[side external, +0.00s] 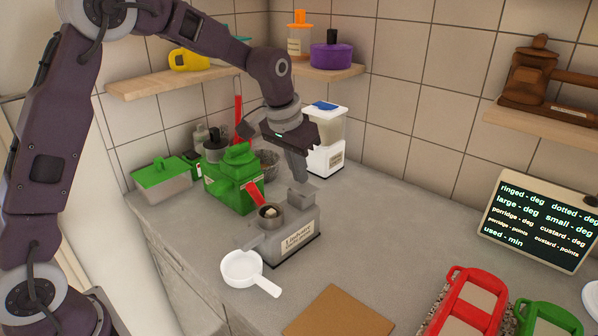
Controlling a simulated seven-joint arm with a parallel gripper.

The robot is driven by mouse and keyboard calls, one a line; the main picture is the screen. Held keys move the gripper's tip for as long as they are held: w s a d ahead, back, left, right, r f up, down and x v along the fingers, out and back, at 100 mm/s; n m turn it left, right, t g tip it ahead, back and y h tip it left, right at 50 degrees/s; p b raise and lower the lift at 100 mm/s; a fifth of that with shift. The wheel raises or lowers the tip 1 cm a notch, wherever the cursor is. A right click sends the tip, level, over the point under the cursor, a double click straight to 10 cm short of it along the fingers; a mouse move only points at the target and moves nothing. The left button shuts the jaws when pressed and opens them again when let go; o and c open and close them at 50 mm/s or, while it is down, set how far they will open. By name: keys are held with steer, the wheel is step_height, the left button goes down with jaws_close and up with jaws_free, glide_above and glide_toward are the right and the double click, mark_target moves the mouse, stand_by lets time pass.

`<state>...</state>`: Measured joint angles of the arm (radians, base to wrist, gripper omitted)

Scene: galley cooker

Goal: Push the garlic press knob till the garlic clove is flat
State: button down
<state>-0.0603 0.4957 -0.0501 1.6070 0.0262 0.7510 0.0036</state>
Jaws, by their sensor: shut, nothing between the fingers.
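The garlic press appears to be the grey machine (296,241) with a label on its front, standing on the counter. A small pale piece, apparently the garlic clove (271,212), sits in the round cup (267,222) on its top left; I cannot tell how flat it is. A grey block, possibly the knob (302,196), stands on the machine's top right. My gripper (299,178) is shut and empty, pointing down just above this block. I cannot tell whether the fingertips touch it.
A red part (254,193) slants beside the cup. A green machine (231,180) stands behind left, a white blender (326,145) behind right. A white pan (243,269) and brown board (338,313) lie in front.

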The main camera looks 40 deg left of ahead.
mark_target(298, 187)
steer(key=shift+f, duration=0.15)
steer(key=shift+s+f, duration=0.15)
steer(key=shift+f, duration=0.55)
steer(key=shift+s+f, duration=0.1)
steer(key=shift+f, duration=0.55)
steer(key=shift+w+r, duration=0.1)
steer(key=shift+r, duration=0.25)
steer(key=w+v, duration=0.1)
steer(key=v, duration=1.3)
steer(key=shift+w+r, duration=0.25)
steer(key=shift+r, duration=0.1)
